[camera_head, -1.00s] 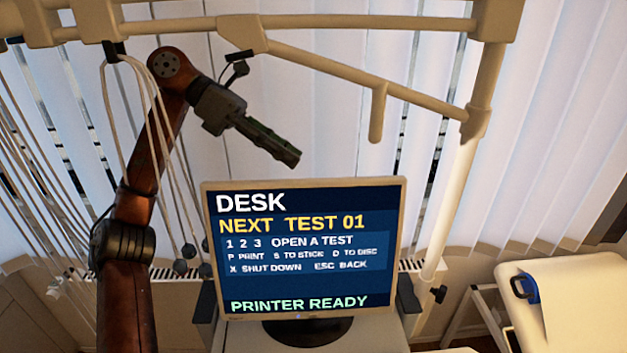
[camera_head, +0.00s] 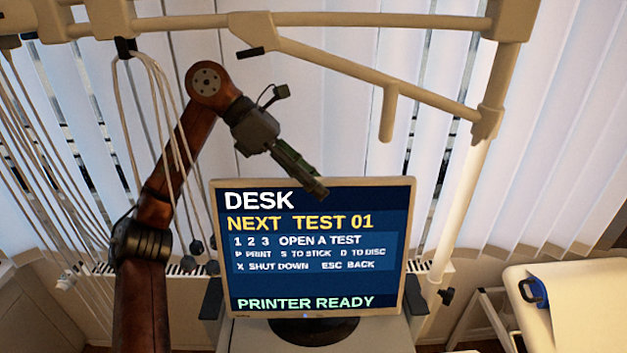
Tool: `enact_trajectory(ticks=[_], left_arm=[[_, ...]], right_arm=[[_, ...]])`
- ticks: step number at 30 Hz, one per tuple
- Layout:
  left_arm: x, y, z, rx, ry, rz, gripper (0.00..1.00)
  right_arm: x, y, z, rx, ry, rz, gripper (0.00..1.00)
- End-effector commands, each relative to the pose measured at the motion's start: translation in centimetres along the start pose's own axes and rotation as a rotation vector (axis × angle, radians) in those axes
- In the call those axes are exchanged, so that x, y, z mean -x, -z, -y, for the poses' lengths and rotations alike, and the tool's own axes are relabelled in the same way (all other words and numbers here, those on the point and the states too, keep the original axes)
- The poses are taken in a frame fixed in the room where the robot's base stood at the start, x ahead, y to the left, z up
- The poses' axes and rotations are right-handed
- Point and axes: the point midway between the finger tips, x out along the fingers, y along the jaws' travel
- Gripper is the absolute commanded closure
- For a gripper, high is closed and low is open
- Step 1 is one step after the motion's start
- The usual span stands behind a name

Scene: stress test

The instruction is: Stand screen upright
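The screen (camera_head: 318,276) is a monitor with a beige frame, standing on a dark round base (camera_head: 313,331). It looks close to upright, with its lit blue face toward me; any slight tilt is hard to judge. My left gripper (camera_head: 318,190) comes in from the left, pointing down and right. Its fingertips overlap the screen's top edge in the picture; whether they touch it or hang in front or behind, I cannot tell. The fingers appear close together, with nothing visible between them. My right gripper is out of view.
A beige metal frame (camera_head: 360,75) with a hanging peg spans the top, above my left gripper. Cords with dark weights (camera_head: 195,250) hang behind my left arm. A pale padded couch (camera_head: 575,300) with a blue item (camera_head: 535,290) stands at the right. Vertical blinds cover the back.

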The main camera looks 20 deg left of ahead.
Motion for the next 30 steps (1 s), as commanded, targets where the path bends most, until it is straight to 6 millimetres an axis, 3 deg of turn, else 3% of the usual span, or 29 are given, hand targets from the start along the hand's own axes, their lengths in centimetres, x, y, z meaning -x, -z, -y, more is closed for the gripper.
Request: enact_trajectory(ticks=[3,18,30], left_arm=[[0.01,-0.01,0.0,0.0,0.0,0.0,0.65],[0.04,-0.02,0.0,0.0,0.0,0.001,1.0],[0.05,-0.03,0.0,0.0,0.0,0.001,1.0]], right_arm=[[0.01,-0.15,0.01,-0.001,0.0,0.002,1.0],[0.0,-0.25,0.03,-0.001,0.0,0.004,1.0],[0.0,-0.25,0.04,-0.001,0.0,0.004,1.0]])
